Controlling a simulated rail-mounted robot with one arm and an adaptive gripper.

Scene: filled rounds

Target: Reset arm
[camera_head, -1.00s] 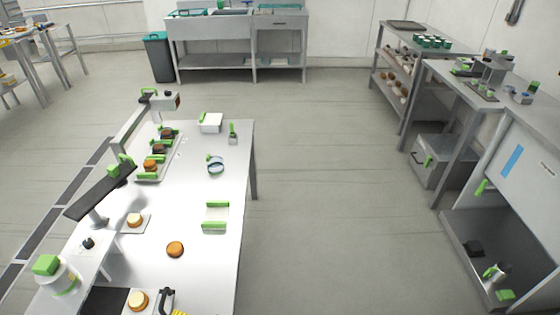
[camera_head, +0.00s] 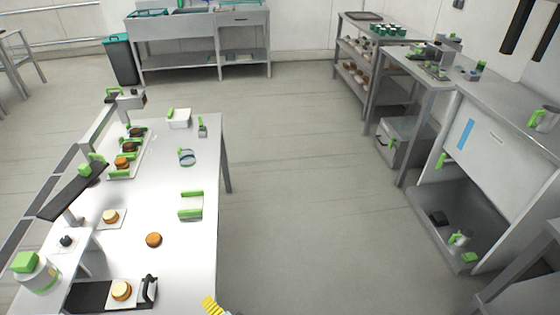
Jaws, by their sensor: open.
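My gripper (camera_head: 213,305) shows only as a yellow ribbed finger at the bottom edge, just right of the white table's (camera_head: 185,255) front right corner. It is open, and I see nothing held in it. The rest of it and my arm are out of the frame. A round brown-topped piece (camera_head: 153,240) lies alone on the table. Another round piece (camera_head: 121,291) sits by a black-handled device (camera_head: 149,289) at the near end, left of my gripper and apart from it.
A tray (camera_head: 125,168) with several filled rounds lies at the table's far left. A green-edged white holder (camera_head: 191,205) stands near the right edge. Open floor (camera_head: 310,200) lies right of the table. A grey bench (camera_head: 520,150) with shelves stands at the far right.

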